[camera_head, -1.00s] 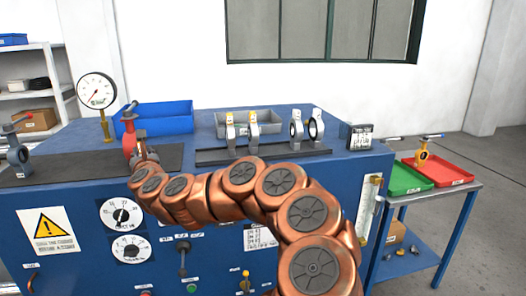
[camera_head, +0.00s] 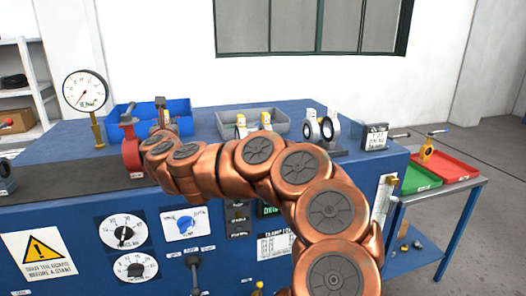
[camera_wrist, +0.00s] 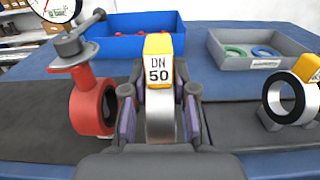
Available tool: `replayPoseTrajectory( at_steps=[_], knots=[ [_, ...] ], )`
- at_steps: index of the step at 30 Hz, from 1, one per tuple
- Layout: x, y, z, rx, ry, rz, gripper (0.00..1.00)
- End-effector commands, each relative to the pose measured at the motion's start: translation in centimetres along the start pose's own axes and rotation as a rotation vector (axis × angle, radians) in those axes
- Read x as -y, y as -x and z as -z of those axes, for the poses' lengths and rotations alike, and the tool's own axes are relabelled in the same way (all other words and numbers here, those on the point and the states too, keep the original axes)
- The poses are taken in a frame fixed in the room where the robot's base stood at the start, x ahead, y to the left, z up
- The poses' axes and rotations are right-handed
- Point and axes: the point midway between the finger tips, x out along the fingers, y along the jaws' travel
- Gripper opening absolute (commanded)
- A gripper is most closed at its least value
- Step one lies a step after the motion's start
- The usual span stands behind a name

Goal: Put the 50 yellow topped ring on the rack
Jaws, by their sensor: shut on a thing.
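A ring with a yellow top marked DN 50 (camera_wrist: 158,68) is gripped between the fingers of my gripper (camera_wrist: 160,105) in the wrist view. Its metal band faces the camera, upright. In the head view my gripper (camera_head: 160,122) is just right of a red valve, and the ring there cannot be made out clearly. One yellow-topped ring (camera_wrist: 290,98) shows at the right of the wrist view.
The red valve (camera_wrist: 92,105) with a grey handle stands close left of the held ring. Behind are a blue bin (camera_wrist: 130,45) and a grey bin (camera_wrist: 235,60) holding green and blue rings. A pressure gauge (camera_head: 86,92) stands at the left.

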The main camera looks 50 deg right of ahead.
Motion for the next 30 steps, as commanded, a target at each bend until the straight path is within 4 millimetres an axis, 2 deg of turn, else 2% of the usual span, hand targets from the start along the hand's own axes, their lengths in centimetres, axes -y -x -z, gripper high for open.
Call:
replayPoseTrajectory(
  at_steps=[5, 14, 24, 30],
  knots=[
    [0.9, -0.3, -0.1, 0.002, 0.000, 0.003, 0.00],
    [5.2, -1.8, 0.2, 0.002, 0.001, 0.007, 0.00],
    [11.0, -3.9, 1.0, -0.002, 0.001, 0.007, 0.00],
    [13.5, -4.8, 1.1, 0.002, 0.000, 0.005, 0.00]
  ],
)
